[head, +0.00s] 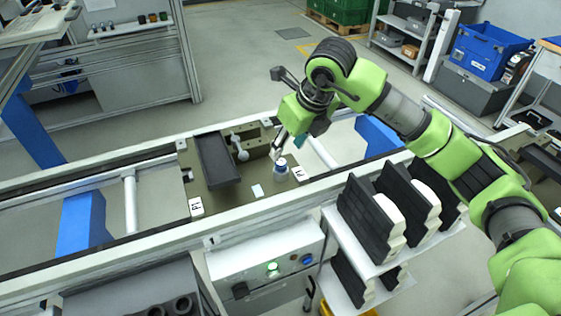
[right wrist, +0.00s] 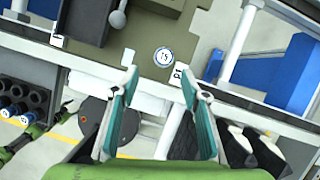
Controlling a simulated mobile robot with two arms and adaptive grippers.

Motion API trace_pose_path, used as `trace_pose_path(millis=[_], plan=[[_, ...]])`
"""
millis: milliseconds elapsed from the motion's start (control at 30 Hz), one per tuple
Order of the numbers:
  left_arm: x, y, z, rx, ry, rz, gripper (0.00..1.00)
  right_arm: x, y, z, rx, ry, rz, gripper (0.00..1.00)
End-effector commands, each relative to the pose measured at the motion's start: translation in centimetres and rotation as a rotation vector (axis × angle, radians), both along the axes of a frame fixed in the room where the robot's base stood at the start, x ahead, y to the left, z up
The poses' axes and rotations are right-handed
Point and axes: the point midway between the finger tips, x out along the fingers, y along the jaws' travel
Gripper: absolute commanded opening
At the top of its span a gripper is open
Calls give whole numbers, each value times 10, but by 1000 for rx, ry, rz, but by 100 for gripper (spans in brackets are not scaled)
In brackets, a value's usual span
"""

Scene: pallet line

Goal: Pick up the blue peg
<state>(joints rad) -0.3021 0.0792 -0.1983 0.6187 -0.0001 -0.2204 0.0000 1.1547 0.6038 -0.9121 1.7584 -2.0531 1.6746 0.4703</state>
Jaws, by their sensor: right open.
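The blue peg (head: 281,166) stands upright on the brown pallet (head: 222,202) on the line, near the pallet's right front corner. It looks like a short white cylinder with a blue ring on top. In the right wrist view the peg (right wrist: 164,57) is seen from above, with a mark on its round top. My right gripper (head: 299,148) is open and empty, above and close to the peg. In the right wrist view its fingertips (right wrist: 159,82) lie either side of the peg's column, with the peg just beyond them, apart from both. My left gripper is not in view.
A dark tray (head: 216,158) and a grey knobbed part (head: 240,147) stand on the pallet left of the peg. The conveyor rail (head: 140,235) runs in front. A white rack with black parts (head: 362,222) stands at the front right. A control box (head: 265,272) is below.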

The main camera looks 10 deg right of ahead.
Motion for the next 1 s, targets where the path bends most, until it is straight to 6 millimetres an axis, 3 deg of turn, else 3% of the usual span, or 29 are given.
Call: trace_pose_path(millis=[100,200,333,500,700,967,1000], plan=[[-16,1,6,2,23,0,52,6,3,-18,1,4,0,42],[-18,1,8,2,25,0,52,10,5,-27,0,1,0,42],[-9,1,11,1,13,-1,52,12,5,-34,1,3,1,42],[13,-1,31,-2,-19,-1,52,19,2,-54,0,5,0,42],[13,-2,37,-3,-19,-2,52,28,6,-78,1,2,1,42],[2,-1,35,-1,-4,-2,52,30,6,-81,1,-2,2,42],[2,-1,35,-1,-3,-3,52,30,6,-81,1,-2,2,31]])
